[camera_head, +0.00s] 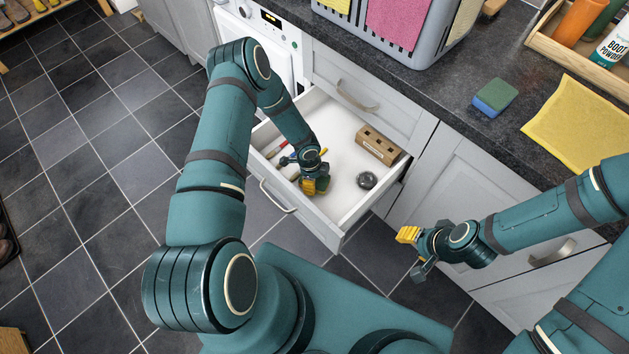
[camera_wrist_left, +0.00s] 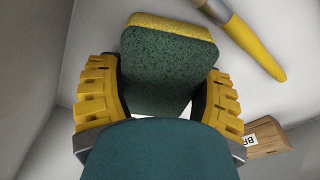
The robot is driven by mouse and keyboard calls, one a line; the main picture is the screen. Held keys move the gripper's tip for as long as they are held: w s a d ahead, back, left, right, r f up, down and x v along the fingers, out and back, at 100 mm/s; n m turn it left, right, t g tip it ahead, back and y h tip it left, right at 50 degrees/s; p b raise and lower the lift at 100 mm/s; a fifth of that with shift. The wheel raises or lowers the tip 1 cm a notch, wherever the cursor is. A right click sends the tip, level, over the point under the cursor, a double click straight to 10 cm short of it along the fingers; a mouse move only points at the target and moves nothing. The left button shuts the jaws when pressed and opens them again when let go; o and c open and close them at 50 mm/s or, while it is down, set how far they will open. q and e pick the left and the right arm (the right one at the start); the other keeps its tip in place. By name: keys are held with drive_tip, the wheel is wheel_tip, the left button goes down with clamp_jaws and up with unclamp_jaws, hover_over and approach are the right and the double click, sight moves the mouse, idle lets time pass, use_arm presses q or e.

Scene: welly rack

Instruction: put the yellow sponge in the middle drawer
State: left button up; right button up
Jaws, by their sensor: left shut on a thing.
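The yellow sponge (camera_wrist_left: 160,60), with a dark green scouring side, is between the fingers of my left gripper (camera_wrist_left: 158,100) in the left wrist view. The gripper is shut on it. In the head view, my left gripper (camera_head: 314,186) is down inside the open drawer (camera_head: 345,205), and the sponge is mostly hidden by the fingers. The drawer is pulled out below a closed upper drawer (camera_head: 365,100). My right gripper (camera_head: 412,254) is empty, with its fingers apart, in front of the lower cabinet door.
The drawer also holds a wooden box (camera_head: 378,145), a round metal item (camera_head: 367,180) and a yellow-handled tool (camera_wrist_left: 250,45). On the counter are a green-and-blue sponge (camera_head: 495,97), a yellow cloth (camera_head: 580,125), a grey basket (camera_head: 400,45) and a wooden tray (camera_head: 575,60) with bottles.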

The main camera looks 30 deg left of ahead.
use_arm(q)
drive_tip(key=shift+f, duration=0.5)
drive_tip(key=shift+f, duration=0.1)
drive_tip(key=o, duration=0.7)
